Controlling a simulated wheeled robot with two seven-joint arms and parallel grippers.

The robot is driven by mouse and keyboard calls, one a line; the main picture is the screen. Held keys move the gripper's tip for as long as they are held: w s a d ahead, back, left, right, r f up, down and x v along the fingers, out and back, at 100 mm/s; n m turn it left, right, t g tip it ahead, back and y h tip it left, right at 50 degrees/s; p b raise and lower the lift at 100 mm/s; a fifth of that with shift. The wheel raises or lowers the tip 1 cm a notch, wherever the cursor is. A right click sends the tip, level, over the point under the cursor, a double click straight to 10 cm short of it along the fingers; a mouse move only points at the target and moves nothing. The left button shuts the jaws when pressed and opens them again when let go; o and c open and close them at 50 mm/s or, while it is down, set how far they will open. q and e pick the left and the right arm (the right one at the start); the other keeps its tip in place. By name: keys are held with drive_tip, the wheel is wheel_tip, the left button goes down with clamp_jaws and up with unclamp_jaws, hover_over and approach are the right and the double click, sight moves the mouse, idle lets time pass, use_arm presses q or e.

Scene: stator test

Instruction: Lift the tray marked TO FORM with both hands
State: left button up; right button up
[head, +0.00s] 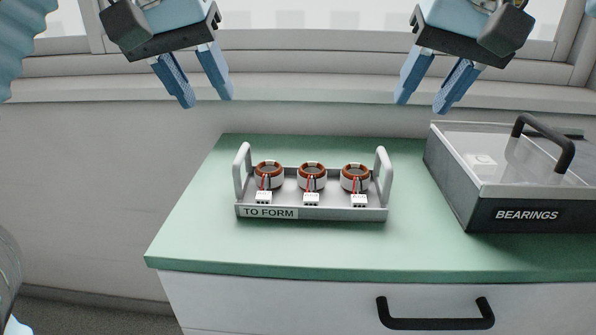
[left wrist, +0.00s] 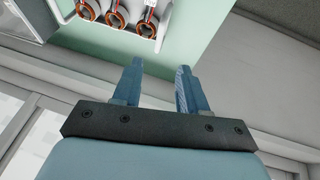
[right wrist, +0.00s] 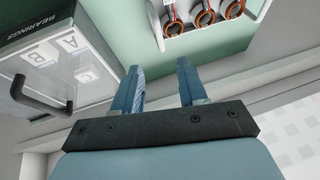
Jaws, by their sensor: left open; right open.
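A grey tray (head: 330,214) with a TO FORM label stands on the green worktop. It has an upright handle at its left end (head: 240,172) and another at its right end (head: 384,172). Three copper-wound stators (head: 312,177) with white connectors sit in it in a row. My left gripper (head: 207,101) is open and empty, high above and behind the tray's left side. My right gripper (head: 421,103) is open and empty, high above and behind its right side. The tray shows partly in the left wrist view (left wrist: 119,32) and the right wrist view (right wrist: 158,30).
A grey BEARINGS box (head: 470,205) with a clear lid and black handle stands right of the tray. The green worktop (head: 310,248) is clear in front and left of the tray. A drawer with a black handle (head: 436,322) is below. A wall and window sill are behind.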

sight(240, 152)
idle(0.3)
use_arm(q)
drive_tip(key=x, duration=1.3)
drive_tip(key=shift+w+d+f, duration=0.15)
drive_tip(key=shift+w+f, duration=0.05)
drive_tip(key=shift+f, duration=0.15)
use_arm(e)
drive_tip(key=x, duration=1.3)
drive_tip(key=shift+f, duration=0.35)
use_arm(q)
drive_tip(key=shift+c, duration=0.2)
use_arm(e)
drive_tip(key=shift+c, duration=0.2)
use_arm(q)
clamp_jaws()
use_arm(e)
clamp_jaws()
